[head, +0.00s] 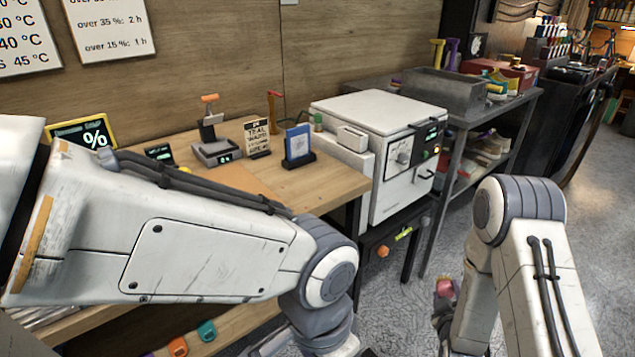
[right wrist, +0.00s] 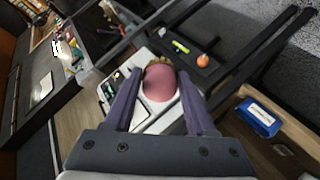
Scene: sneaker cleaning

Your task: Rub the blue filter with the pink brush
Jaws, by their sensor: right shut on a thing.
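The pink brush (right wrist: 160,82) has a rounded pink body and a tan end, and sits between the fingers of my right gripper (right wrist: 157,90). In the head view my right gripper (head: 445,300) is low, right of the wooden table, and the pink brush (head: 445,287) shows only as a small patch. The blue filter (head: 298,143) looks like a blue-framed panel upright in a black stand on the table, well apart from the brush. A blue item with a pale panel in the wrist view (right wrist: 257,117) may be the same. My left gripper is out of view.
A white machine (head: 385,150) stands right of the table, with a dark shelf (head: 395,240) in front. The wooden table (head: 330,182) also bears a small scale (head: 215,150) and a sign (head: 257,136). A metal bench (head: 480,120) stands behind. The floor at right is open.

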